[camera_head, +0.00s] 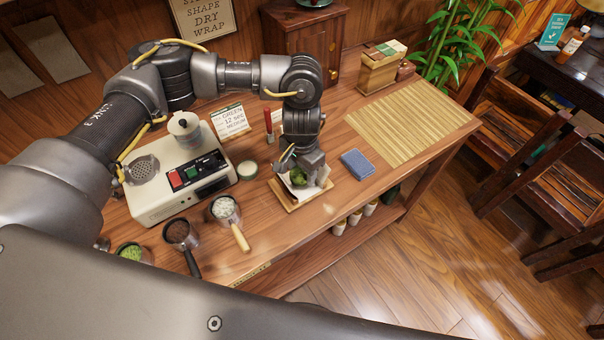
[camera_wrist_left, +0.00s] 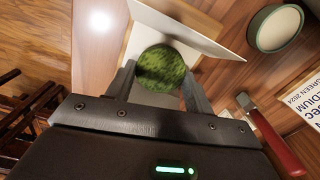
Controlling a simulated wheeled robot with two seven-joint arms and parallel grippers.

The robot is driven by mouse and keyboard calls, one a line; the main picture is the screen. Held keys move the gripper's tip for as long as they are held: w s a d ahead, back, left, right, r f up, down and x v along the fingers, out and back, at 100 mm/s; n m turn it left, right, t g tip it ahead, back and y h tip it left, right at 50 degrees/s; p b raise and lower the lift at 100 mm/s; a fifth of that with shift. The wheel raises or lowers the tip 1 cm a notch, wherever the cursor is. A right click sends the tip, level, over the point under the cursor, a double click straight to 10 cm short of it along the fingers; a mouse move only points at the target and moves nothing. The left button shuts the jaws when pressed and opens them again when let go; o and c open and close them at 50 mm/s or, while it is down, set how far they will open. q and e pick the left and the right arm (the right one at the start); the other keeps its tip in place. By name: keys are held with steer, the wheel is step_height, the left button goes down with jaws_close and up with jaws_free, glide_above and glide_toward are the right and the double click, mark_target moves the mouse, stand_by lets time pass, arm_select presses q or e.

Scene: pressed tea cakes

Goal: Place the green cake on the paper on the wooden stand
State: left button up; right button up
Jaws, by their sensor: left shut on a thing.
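The green cake (camera_head: 299,177) is a round, dark green, rough-textured puck. It also shows from above in the left wrist view (camera_wrist_left: 161,67), between the two fingers. My left gripper (camera_head: 302,174) is shut on it, with a finger on each side. The white paper (camera_head: 309,192) lies on the wooden stand (camera_head: 287,204), directly below the gripper; a pale flap of paper (camera_wrist_left: 190,30) rises beside the cake in the left wrist view. I cannot tell whether the cake touches the paper. My right gripper is not in view.
A blue cloth (camera_head: 357,163) lies right of the stand, with a bamboo mat (camera_head: 412,122) beyond. A round tin (camera_head: 247,170), a red-handled tool (camera_head: 268,121) and a white machine (camera_head: 178,178) are left. Handled cups (camera_head: 225,208) stand near the front edge.

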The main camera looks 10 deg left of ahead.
mark_target(302, 173)
arm_select(q)
steer(key=shift+f, duration=1.3)
steer(key=shift+f, duration=0.1)
steer(key=o, duration=1)
step_height(302, 173, up, 12)
steer(key=shift+r+b, duration=0.15)
steer(key=shift+b, duration=0.15)
